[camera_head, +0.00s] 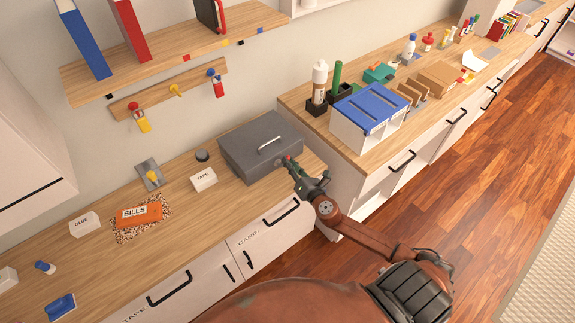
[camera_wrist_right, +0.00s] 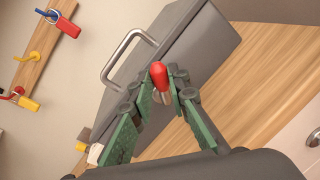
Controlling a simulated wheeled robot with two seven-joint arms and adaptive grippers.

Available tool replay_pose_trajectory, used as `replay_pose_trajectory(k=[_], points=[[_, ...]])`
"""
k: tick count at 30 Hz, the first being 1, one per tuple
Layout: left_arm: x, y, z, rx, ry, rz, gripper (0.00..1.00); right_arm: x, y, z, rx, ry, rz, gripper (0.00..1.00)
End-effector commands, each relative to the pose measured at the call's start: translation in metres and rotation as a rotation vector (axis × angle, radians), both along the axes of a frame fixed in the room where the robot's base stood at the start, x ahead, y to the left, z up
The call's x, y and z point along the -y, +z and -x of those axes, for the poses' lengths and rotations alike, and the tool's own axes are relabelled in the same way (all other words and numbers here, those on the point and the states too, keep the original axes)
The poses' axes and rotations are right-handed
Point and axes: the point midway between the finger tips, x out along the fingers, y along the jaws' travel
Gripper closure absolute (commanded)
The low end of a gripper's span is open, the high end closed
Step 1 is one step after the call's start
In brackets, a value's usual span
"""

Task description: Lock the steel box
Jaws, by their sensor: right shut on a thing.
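The steel box (camera_head: 246,140) is a dark grey box with a bright bar handle on top; its lid looks closed. It stands at the right end of the lower wooden counter and also shows in the right wrist view (camera_wrist_right: 190,45). My right gripper (camera_head: 291,163) is at the front side of the box. In the wrist view its green fingers (camera_wrist_right: 160,98) are shut on a small red-topped piece (camera_wrist_right: 158,74) with a metal lower part. I cannot tell whether this piece is a key or touches the box. My left gripper is not in view.
A wall rack (camera_head: 168,90) has hooks with yellow and red tags, also in the wrist view (camera_wrist_right: 42,60). The tape box (camera_head: 204,179) and orange bills pouch (camera_head: 141,214) lie left of the steel box. A higher counter with a blue-topped organiser (camera_head: 368,108) stands to the right.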

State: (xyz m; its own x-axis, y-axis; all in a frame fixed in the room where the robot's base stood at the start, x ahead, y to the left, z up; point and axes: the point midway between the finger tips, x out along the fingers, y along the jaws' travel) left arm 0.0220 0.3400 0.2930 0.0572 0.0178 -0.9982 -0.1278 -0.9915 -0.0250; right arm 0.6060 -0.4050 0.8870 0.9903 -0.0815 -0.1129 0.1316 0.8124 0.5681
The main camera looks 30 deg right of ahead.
Motion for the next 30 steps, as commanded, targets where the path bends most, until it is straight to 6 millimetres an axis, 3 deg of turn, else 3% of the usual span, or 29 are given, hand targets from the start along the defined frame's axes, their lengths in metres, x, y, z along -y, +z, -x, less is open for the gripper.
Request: replay_pose_trajectory(k=[18, 30], points=[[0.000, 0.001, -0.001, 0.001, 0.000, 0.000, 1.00, 0.018, -0.016, -0.001, -0.045, -0.003, -0.581, 1.00], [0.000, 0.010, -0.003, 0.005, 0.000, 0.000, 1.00, 0.022, -0.028, -0.002, -0.067, -0.003, -0.861, 1.00]])
